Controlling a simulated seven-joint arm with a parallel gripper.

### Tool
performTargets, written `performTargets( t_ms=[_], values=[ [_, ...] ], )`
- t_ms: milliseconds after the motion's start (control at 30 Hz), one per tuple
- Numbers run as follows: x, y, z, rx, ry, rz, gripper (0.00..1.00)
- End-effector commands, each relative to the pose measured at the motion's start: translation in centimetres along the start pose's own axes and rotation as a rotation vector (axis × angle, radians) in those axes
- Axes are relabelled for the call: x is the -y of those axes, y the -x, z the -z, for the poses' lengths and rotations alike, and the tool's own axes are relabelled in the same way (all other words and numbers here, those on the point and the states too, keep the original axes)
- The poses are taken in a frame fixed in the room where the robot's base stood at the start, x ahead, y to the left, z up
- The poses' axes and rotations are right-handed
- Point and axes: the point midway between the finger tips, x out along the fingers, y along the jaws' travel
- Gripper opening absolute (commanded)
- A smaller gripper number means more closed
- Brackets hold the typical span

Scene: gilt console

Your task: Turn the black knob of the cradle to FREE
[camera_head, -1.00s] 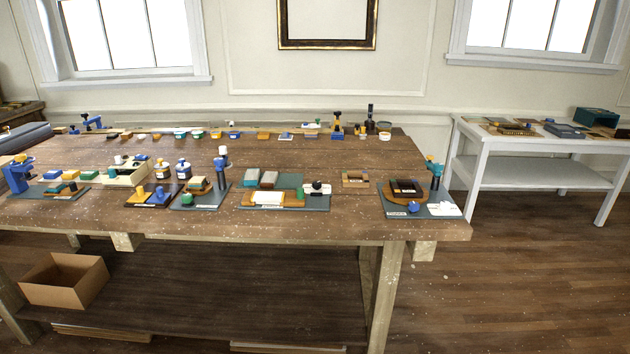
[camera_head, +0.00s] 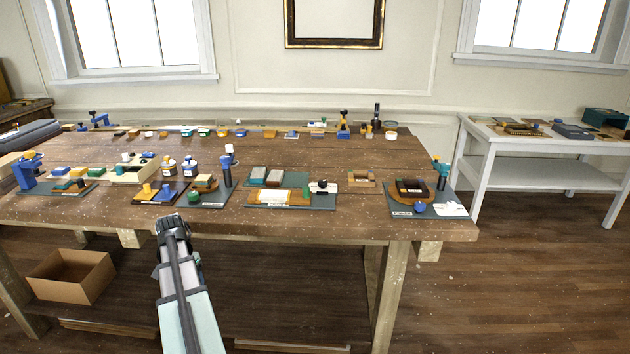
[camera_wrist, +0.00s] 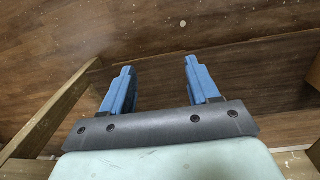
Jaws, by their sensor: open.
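A black knob (camera_head: 322,183) sits on a small white block at the right end of the middle grey board (camera_head: 318,205) on the workbench. It looks like the cradle's knob, but its setting is too small to read. An orange-brown piece with a white top (camera_head: 280,197) lies on the same board. My gripper (camera_head: 172,222) is in front of the bench's front edge, left of and well short of the knob, touching nothing. In the wrist view its two blue fingers (camera_wrist: 158,72) stand apart with nothing between them. The knob is not in the wrist view.
A board with a blue knob (camera_head: 420,208) and a teal post is at the bench's right end. Bare wood (camera_head: 350,225) lies in front.

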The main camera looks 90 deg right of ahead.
Motion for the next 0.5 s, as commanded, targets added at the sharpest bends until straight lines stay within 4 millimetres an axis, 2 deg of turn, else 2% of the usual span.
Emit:
performTargets(
  t_ms=[33,200,500],
  values=[
    [-1.4,1.9,1.8,-0.014,-0.049,0.01,0.6],
    [-6.4,7.3,5.8,-0.052,-0.199,0.034,0.6],
    [-15.6,16.4,10.8,-0.117,-0.444,0.067,0.6]
  ],
)
